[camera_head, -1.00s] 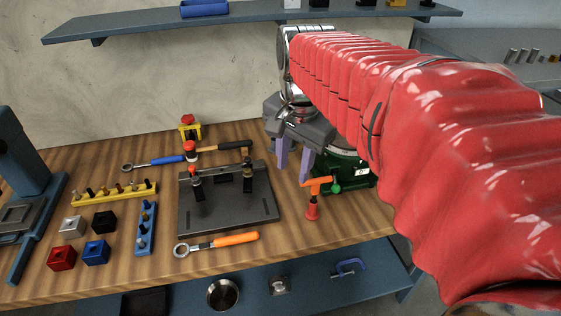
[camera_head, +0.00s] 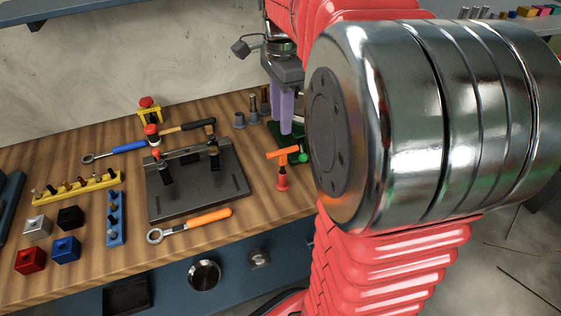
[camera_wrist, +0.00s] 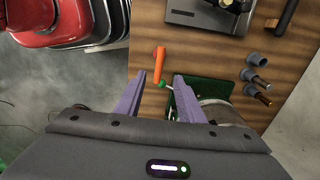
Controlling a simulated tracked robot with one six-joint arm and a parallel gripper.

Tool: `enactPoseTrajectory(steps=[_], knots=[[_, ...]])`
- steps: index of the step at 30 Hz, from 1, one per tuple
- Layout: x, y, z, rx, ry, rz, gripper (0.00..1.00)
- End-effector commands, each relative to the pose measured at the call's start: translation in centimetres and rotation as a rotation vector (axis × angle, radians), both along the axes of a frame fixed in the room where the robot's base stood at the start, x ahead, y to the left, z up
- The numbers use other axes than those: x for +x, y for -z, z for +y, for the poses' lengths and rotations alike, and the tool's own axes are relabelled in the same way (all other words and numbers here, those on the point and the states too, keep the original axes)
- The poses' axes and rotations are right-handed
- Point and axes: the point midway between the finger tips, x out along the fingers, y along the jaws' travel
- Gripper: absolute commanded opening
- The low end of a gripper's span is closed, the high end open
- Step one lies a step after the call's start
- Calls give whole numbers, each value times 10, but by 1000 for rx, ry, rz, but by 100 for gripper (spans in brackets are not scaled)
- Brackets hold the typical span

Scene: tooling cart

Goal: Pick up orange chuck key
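The orange chuck key (camera_head: 283,154) is a T-shaped piece with an orange bar. It stands upright on the wood bench near the front edge, on a red foot. In the wrist view the chuck key (camera_wrist: 158,60) lies just beyond the fingertips, roughly in line with the gap between them. My gripper (camera_head: 281,112) points down, behind the chuck key in the head view, with its purple fingers apart. In the wrist view my gripper (camera_wrist: 160,80) is open, with nothing held between its fingers.
A green-based device (camera_wrist: 184,98) with a grey cylinder sits close by my right finger. Grey holders (camera_head: 253,108) stand behind. A dark fixture plate (camera_head: 195,190) and an orange-handled ratchet (camera_head: 208,218) lie left. The bench's front edge is close to the key.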

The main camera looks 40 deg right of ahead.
Motion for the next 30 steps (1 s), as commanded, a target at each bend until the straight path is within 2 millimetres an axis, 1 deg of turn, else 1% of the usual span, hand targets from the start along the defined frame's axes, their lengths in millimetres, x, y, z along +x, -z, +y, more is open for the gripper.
enactPoseTrajectory(steps=[12, 15, 19, 30], knots=[[-1, 61, 0, 1, -1, 2, 35], [0, 73, 0, 0, -1, 1, 35], [0, 80, 0, 0, -1, 0, 35], [0, 83, -1, 0, -1, 0, 35]])
